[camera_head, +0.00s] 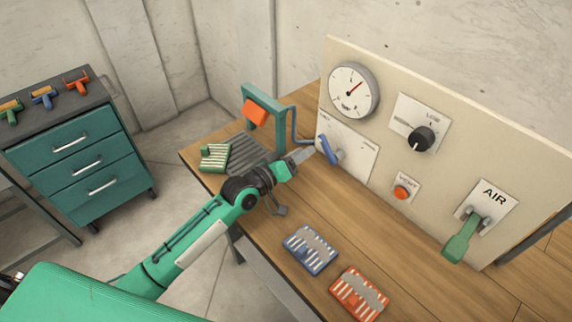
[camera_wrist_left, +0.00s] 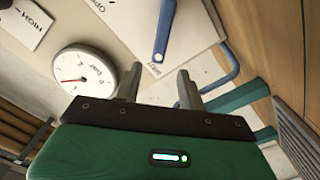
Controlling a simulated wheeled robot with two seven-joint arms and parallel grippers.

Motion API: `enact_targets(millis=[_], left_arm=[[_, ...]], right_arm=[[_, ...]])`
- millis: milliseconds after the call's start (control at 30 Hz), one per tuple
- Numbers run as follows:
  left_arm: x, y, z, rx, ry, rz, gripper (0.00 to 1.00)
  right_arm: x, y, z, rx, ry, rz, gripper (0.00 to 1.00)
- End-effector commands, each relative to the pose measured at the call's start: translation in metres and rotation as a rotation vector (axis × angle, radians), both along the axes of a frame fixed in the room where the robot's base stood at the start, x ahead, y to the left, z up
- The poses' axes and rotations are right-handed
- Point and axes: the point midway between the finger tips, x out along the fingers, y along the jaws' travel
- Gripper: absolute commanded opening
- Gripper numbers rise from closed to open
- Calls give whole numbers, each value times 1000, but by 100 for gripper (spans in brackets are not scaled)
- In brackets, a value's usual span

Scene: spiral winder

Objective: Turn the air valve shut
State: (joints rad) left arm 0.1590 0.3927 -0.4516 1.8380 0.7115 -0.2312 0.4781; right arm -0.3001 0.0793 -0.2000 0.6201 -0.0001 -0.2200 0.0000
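A green lever (camera_head: 463,240) hangs down from a plate marked AIR (camera_head: 493,196) at the right of the upright panel. A blue lever (camera_head: 328,149) sits on a white plate (camera_head: 356,151) at the panel's left; it also shows in the left wrist view (camera_wrist_left: 163,32), beyond the fingertips. The plate's lettering there seems to read OPEN and another word. My left gripper (camera_head: 304,156) is close to the blue lever, far left of the green one. Its two fingers (camera_wrist_left: 157,78) stand apart with nothing between them. My right gripper is not in view.
The panel also carries a gauge (camera_head: 353,91), a black knob (camera_head: 421,139) and an orange button (camera_head: 402,193). A teal frame (camera_head: 264,97) stands behind my left gripper. Blue (camera_head: 310,250) and orange (camera_head: 358,294) racks lie at the table's front. A teal drawer cabinet (camera_head: 80,162) stands left.

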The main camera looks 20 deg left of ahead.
Motion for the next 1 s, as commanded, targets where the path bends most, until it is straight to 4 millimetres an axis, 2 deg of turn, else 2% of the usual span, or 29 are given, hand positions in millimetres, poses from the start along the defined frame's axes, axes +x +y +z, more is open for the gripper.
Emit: enact_targets(millis=[100, 333, 567, 1000], left_arm=[[-20, 13, -3, 2, 1, 0, 40], [-40, 27, -1, 0, 1, 1, 40], [-44, 30, 0, 0, 0, 0, 40], [-43, 29, 0, 0, 0, 0, 40]], right_arm=[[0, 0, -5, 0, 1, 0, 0], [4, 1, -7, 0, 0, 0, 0], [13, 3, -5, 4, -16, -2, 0], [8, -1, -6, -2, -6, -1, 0]])
